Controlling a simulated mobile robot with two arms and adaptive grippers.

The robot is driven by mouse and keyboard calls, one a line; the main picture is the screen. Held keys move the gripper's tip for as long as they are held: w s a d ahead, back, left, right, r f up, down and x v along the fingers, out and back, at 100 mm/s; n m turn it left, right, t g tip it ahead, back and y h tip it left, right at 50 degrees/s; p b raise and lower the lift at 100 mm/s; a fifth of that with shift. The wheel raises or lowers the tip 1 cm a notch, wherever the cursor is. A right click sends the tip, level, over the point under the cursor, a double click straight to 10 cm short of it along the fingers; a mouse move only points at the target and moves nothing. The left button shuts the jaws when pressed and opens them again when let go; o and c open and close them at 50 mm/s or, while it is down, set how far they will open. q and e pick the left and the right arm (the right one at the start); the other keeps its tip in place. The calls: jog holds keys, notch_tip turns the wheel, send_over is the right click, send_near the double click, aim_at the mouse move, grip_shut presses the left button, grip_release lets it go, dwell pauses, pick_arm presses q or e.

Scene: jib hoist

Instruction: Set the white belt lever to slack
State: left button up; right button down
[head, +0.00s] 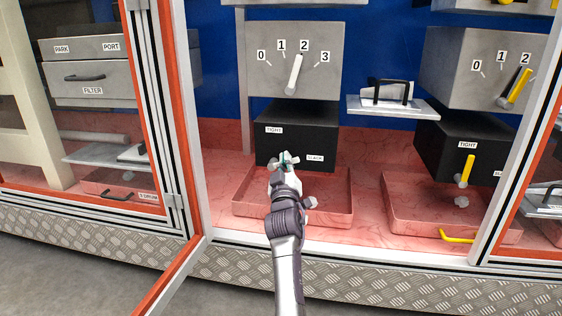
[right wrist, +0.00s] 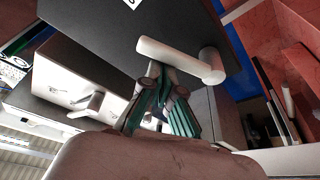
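The white belt lever (right wrist: 180,58) crosses the dark box face in the right wrist view, with its round hub (right wrist: 212,65) at its right end. In the head view my right gripper (head: 285,162) is in front of the black box (head: 295,142) and hides most of the lever. The box's TIGHT label (head: 273,130) is upper left of the gripper and its SLACK label (head: 315,158) is to the right. In the right wrist view the fingers (right wrist: 163,85) reach up to the lever, close together. The lever covers their tips, so I cannot tell whether they grip it. My left gripper is out of view.
Above is a grey panel (head: 265,45) with a white dial handle (head: 295,74) near 2. A red tray (head: 250,208) lies below the box. The bay at right has a yellow lever (head: 467,168). An orange-edged door frame (head: 165,90) stands left and a post (head: 520,150) right.

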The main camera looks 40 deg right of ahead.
jog(key=shift+s+d+f, duration=0.2)
jog(key=shift+s+f, duration=0.05)
jog(key=shift+f, duration=0.55)
notch_tip(320, 180, up, 11)
jog(key=shift+f, duration=0.15)
dwell(0.6)
dwell(0.5)
